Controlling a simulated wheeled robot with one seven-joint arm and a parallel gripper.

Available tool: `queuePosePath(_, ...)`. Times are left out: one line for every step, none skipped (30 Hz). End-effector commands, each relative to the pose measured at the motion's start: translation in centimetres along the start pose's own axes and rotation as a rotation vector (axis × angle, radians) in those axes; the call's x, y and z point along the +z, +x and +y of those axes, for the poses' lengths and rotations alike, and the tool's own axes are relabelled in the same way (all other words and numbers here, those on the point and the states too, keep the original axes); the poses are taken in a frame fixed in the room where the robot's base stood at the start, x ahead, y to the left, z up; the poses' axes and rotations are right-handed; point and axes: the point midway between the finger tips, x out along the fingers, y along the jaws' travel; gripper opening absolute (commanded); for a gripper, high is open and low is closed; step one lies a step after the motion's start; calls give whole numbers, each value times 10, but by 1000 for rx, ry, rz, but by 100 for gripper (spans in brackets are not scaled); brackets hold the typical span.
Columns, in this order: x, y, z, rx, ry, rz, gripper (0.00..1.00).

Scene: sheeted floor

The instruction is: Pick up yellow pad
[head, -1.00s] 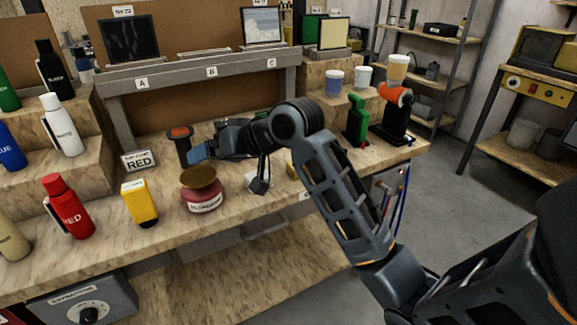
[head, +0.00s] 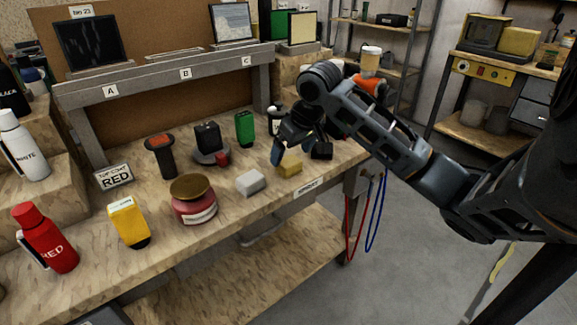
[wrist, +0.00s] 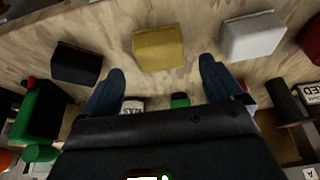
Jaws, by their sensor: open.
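The yellow pad (head: 290,165) is a small block lying on the wooden workbench near its front edge, between a white pad (head: 250,182) and a black pad (head: 321,150). In the wrist view the yellow pad (wrist: 158,48) lies just beyond my fingertips, roughly centred in the gap. My gripper (head: 277,153) is close behind and above the yellow pad in the head view. The gripper also shows in the wrist view (wrist: 162,70), with its two blue fingers spread apart and nothing between them. Exact height above the bench is hard to tell.
A yellow block-shaped item (head: 128,221), a dark-handled tool (head: 160,157) and a green item (head: 244,128) stand around. A grey raised shelf (head: 165,72) runs along the back.

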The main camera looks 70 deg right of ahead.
Motion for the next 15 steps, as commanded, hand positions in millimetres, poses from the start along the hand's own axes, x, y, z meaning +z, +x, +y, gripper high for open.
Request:
queuePosePath(2,6,1,2,1,-3,94)
queuePosePath(2,11,0,2,1,-3,94)
queuePosePath(4,17,0,2,1,-3,94)
queuePosePath(4,21,0,2,0,-2,94)
queuePosePath(4,26,0,2,1,-2,94)
queuePosePath(4,31,0,1,0,-2,94)
queuePosePath(4,34,-1,1,0,-2,94)
queuePosePath(4,37,-1,1,0,-2,94)
queuePosePath(4,39,-1,0,0,-1,94)
queuePosePath(4,41,-1,0,0,0,94)
queuePosePath(4,42,-1,0,0,0,94)
queuePosePath(4,42,-1,0,0,0,94)
queuePosePath(4,42,-1,0,0,0,94)
queuePosePath(4,42,-1,0,0,1,94)
queuePosePath(4,42,-1,0,0,1,94)
